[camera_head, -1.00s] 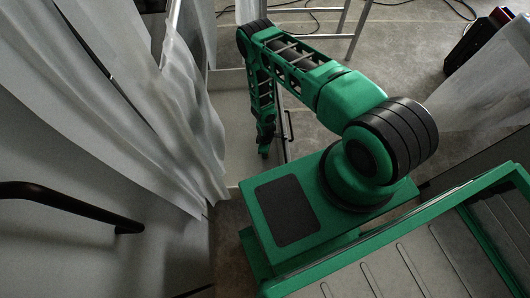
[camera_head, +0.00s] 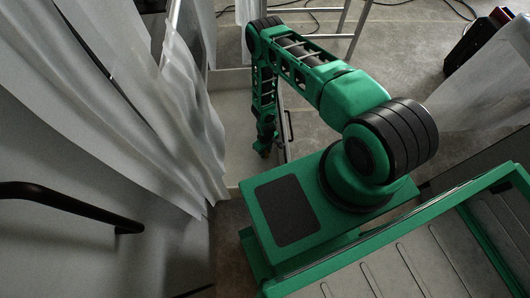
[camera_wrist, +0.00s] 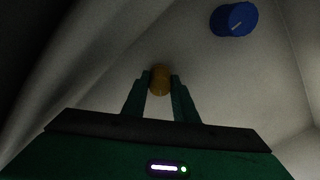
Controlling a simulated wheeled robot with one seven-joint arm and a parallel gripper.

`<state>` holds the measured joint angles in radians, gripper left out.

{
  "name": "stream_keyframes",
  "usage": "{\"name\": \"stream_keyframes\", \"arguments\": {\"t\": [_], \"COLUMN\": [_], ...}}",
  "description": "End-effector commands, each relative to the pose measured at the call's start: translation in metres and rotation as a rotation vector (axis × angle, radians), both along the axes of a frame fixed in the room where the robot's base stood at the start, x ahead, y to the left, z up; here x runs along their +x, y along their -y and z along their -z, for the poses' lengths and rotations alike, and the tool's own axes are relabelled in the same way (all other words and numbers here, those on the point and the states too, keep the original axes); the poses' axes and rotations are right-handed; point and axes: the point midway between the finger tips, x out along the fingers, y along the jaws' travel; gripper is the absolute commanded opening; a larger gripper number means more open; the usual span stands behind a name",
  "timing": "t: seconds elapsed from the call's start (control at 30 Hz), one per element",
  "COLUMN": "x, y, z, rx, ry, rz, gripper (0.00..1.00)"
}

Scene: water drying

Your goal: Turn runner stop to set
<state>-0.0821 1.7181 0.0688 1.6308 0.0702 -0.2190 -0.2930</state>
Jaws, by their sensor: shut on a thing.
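In the wrist view a small round orange-brown knob (camera_wrist: 160,80) stands out from a pale surface. My gripper (camera_wrist: 159,82) has its two green fingers on either side of it and is shut on it. A blue round knob (camera_wrist: 234,19) with a pale line on its face sits at the upper right, apart from the fingers. No lettering shows, so I cannot tell which knob is the runner stop or read a set mark. In the head view my gripper (camera_head: 264,151) points down beside a pale panel, and the knobs are hidden.
White hanging sheets (camera_head: 190,110) lie close to the left of my arm. A dark rail (camera_head: 70,202) sticks out at the lower left. A metal-legged frame (camera_head: 355,30) and cables stand behind. A dark case (camera_head: 487,38) is at the upper right.

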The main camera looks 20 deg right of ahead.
Motion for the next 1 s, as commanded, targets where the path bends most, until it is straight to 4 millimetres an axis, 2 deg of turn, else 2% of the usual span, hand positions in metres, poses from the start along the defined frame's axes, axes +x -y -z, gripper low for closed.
{"name": "stream_keyframes", "arguments": {"t": [0.4,0.43,0.5,0.83,1.0], "x": [0.003,0.003,0.003,0.001,0.002], "y": [0.002,0.001,0.001,0.000,0.000], "z": [0.000,0.000,0.000,-0.002,-0.017], "rx": [-0.003,-0.003,-0.002,-0.001,-0.001], "ry": [0.006,0.006,0.005,0.003,0.003], "rz": [0.008,0.008,0.008,0.007,0.007], "gripper": [0.04,0.31,0.45,0.45,0.45]}}
